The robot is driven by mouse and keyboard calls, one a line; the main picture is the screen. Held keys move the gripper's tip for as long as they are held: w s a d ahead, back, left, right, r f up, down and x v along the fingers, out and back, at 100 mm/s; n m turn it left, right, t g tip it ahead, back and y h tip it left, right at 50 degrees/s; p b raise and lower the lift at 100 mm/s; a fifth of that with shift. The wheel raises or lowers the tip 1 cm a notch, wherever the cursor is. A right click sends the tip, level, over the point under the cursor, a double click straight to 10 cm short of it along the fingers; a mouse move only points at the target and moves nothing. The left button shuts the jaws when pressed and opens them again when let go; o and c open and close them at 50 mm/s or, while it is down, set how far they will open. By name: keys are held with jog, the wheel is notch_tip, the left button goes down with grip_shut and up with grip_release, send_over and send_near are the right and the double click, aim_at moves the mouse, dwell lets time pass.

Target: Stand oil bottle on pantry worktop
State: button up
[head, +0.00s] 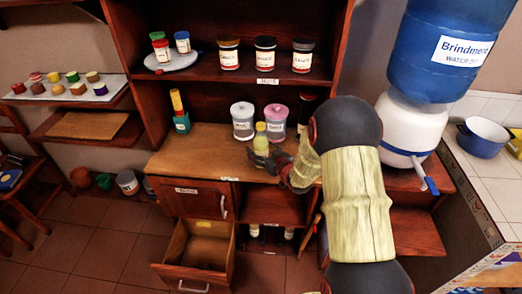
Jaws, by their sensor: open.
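A small yellow-green bottle with a yellow cap (261,141), which looks like the oil bottle, is upright at the front of the wooden pantry worktop (210,150). My gripper (262,161) is open at the bottle's lower part, with its fingers around or just in front of it. The gripper hides the bottle's base, so I cannot tell whether finger and bottle touch.
Two lidded jars, one grey (243,121) and one pink (276,124), stand close behind the bottle. A dark jar (307,110) is further right. A tall yellow-and-green bottle (179,112) stands at left. Below, a drawer (203,246) hangs open.

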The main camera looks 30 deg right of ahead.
jog(key=shift+s+r, duration=0.15)
jog(key=shift+r, duration=0.1)
jog(key=p+v, duration=0.4)
jog(key=v, duration=0.7)
jog(key=s+a+r+g+h, duration=0.1)
jog(key=s+a+r+g, duration=0.15)
jog(key=r, duration=0.55)
jog(key=s+a+r+g+h, duration=0.2)
jog(key=s+a+r, duration=0.2)
jog(key=r, duration=0.4)
jog(key=s+a+r+g+y, duration=0.1)
jog(key=s+a+r+g, duration=0.1)
jog(key=s+a, duration=0.4)
jog(key=s+a+r+g+y, duration=0.2)
jog(key=s+a, duration=0.5)
jog(key=s, duration=0.7)
jog(key=shift+s+r, duration=0.25)
jog(key=shift+s, duration=0.15)
jog(key=shift+g, duration=0.25)
jog(key=shift+c, duration=0.6)
